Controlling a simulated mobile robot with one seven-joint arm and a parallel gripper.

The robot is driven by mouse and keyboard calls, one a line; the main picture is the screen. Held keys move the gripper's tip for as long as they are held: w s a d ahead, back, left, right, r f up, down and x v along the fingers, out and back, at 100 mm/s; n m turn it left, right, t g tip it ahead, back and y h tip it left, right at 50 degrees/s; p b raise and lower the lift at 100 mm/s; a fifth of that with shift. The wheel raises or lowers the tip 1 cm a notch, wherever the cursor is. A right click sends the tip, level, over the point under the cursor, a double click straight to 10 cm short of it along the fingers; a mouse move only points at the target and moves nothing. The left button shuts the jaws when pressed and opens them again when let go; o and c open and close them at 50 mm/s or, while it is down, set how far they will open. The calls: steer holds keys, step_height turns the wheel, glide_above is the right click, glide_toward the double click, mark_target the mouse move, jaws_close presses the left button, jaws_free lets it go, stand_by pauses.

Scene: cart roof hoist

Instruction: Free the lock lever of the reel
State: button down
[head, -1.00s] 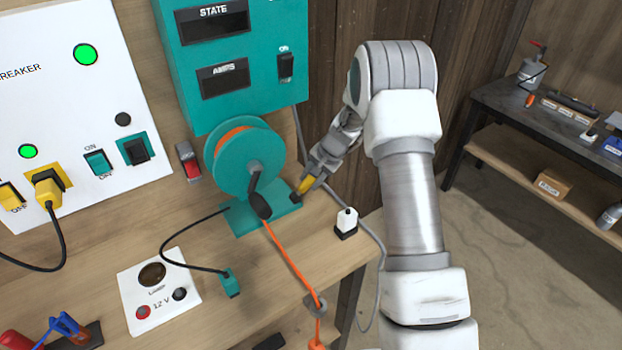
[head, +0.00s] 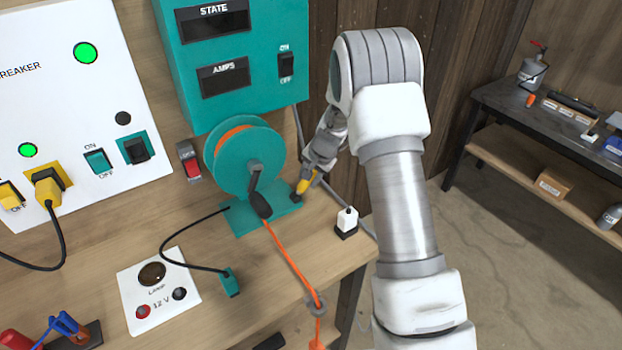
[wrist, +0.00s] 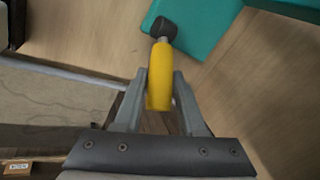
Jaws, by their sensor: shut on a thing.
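The reel (head: 240,158) is a teal drum wound with orange cord, standing on a teal base plate (head: 262,214) on the bench. A black crank handle (head: 260,205) hangs at its front. The lock lever (head: 304,184) has a yellow grip and a dark pivot at the right end of the base plate. In the wrist view the yellow lever (wrist: 160,78) stands between the fingers, its dark pivot beyond them. My gripper (head: 310,176) is shut on the yellow grip; it also shows in the wrist view (wrist: 160,90). The lever leans up and to the right in the head view.
A teal box (head: 235,65) hangs above; a lamp panel (head: 158,290) lies front left.

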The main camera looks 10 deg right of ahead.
steer(key=shift+s+a+r+n+t+h+p, duration=0.15)
steer(key=shift+a+r+t+h+p, duration=0.15)
steer(key=shift+h, duration=0.25)
steer(key=shift+s+a+r+n+t+h+p, duration=0.2)
steer(key=shift+a+h+p, duration=0.15)
steer(key=shift+h, duration=0.2)
steer(key=c, duration=0.5)
jaws_free()
steer(key=v, duration=1.7)
steer(key=shift+p, duration=0.35)
steer(key=shift+s+r, duration=0.1)
steer(key=shift+r, duration=0.05)
